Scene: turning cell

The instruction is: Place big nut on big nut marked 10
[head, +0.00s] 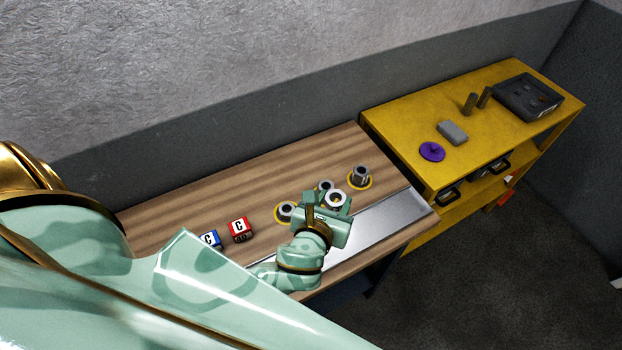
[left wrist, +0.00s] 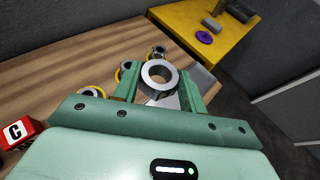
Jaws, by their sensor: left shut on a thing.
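My left gripper (head: 325,206) is shut on a big bright metal nut (head: 336,198), a thick ring with a wide hole. In the left wrist view the nut (left wrist: 147,81) sits between the two green fingers. The gripper holds it over the front part of the wooden table, near several other nuts. One nut (head: 286,209) is left of the gripper, one (head: 325,186) just behind it, and a taller one (head: 360,174) farther right; yellow rings show around their bases. The gripper partly covers the middle one. I cannot read a 10 on any nut.
A red block (head: 239,227) and a blue block (head: 210,239), both lettered C, stand on the wooden table (head: 200,205) at left. A metal plate (head: 385,218) lies along its front edge. The yellow bench (head: 400,125) at right carries a purple disc (head: 432,151) and a grey block (head: 453,132).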

